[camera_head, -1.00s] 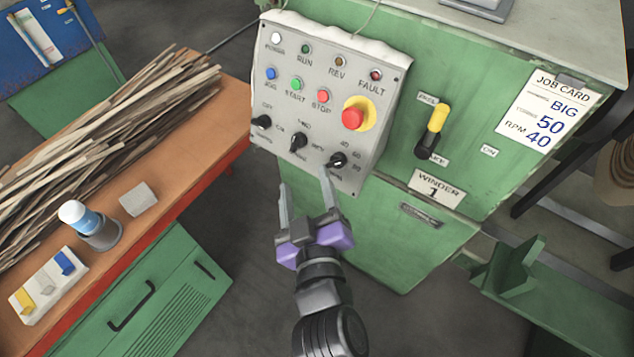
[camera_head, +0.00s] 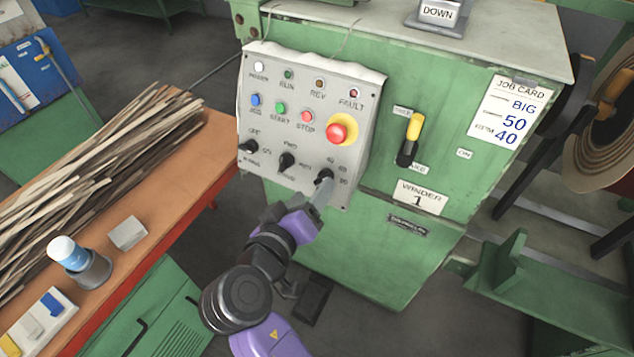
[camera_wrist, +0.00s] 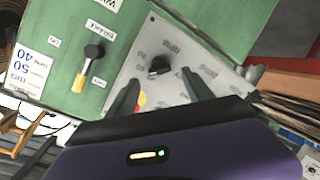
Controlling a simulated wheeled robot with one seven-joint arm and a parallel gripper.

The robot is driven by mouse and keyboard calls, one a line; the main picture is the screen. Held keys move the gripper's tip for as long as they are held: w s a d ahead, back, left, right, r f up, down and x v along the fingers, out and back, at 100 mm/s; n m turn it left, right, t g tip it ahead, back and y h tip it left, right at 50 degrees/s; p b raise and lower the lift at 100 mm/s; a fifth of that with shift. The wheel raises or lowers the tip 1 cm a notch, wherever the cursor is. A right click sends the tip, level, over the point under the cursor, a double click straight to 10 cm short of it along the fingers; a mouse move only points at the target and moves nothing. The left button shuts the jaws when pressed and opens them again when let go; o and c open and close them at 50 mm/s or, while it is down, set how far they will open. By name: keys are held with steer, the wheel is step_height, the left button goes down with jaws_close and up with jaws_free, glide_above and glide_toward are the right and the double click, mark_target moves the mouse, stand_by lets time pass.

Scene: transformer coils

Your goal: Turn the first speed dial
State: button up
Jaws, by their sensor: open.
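The speed dial (camera_head: 324,176) is a black knob with numbers around it, at the lower right of the grey control panel (camera_head: 345,112) on the green machine. In the wrist view the dial (camera_wrist: 158,66) shows just ahead of the gap between my fingers. My gripper (camera_head: 322,188) is open and comes at the panel from below, with its fingertips close to the dial. In the wrist view my gripper (camera_wrist: 161,77) has one finger on each side of the gap, with nothing held. I cannot tell whether a finger touches the dial.
Two other black knobs (camera_head: 287,160) (camera_head: 248,147) sit left on the panel. The red stop button (camera_head: 337,132) is above the dial. A yellow-handled lever (camera_head: 412,138) is to the right. A bench (camera_head: 190,187) with wooden strips stands at left.

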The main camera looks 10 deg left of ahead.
mark_target(321, 181)
steer(key=shift+x, duration=2.1)
steer(key=shift+c, duration=0.4)
jaws_close()
steer(key=shift+p, duration=0.3)
steer(key=shift+r+n, duration=0.1)
steer(key=shift+n, duration=0.2)
steer(key=n+p, duration=0.3)
steer(key=p, duration=0.1)
steer(key=shift+r+y+p, duration=0.2)
steer(key=shift+y+p, duration=0.1)
steer(key=n+p, duration=0.3)
steer(key=shift+n+g, duration=0.3)
steer(key=shift+g, duration=0.1)
steer(key=shift+f+n+p, duration=0.2)
steer(key=shift+n+p, duration=0.9)
steer(key=shift+p, duration=0.15)
